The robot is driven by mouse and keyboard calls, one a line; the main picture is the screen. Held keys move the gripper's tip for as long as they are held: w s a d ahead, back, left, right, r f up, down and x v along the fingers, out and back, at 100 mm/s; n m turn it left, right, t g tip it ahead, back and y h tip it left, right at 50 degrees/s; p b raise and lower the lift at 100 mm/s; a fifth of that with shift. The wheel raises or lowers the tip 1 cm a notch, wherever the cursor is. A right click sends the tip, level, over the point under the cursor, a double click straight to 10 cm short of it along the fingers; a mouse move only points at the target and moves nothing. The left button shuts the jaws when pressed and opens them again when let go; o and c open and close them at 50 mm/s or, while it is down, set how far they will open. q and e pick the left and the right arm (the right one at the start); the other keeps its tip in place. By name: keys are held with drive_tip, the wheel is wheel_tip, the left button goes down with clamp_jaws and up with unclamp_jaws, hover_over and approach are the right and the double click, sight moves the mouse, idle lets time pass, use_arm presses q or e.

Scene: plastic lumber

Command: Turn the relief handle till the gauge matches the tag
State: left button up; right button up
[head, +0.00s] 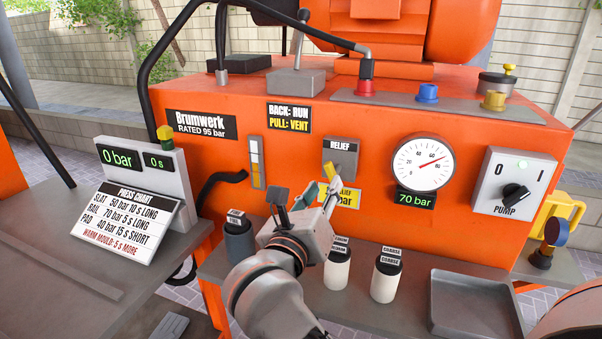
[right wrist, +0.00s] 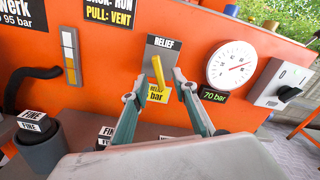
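The relief handle (head: 329,171) is a yellow lever on a grey RELIEF plate (head: 343,150) on the orange machine front. In the right wrist view the handle (right wrist: 158,73) tilts slightly. The yellow tag (head: 351,197) hangs below it; its number is partly hidden and I cannot read it. The round gauge (head: 405,166) has a red needle pointing up right, and the display (head: 415,200) under it reads 70 bar. My right gripper (right wrist: 160,94) is open, its fingers on either side below the handle; I see no clear contact. My left gripper is not in view.
A PUMP switch (head: 515,195) is right of the gauge. Canisters (head: 337,270) and a grey tray (head: 470,305) stand on the shelf below. A press chart (head: 127,222) is at left, under a display reading 0 bar. A vent lever (head: 300,45) rises above.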

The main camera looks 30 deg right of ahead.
sight(330, 175)
drive_tip(key=x, duration=0.7)
drive_tip(key=shift+w+d+f+b, duration=0.1)
drive_tip(key=shift+w+d+b, duration=0.05)
drive_tip(key=shift+w+b, duration=0.2)
clamp_jaws()
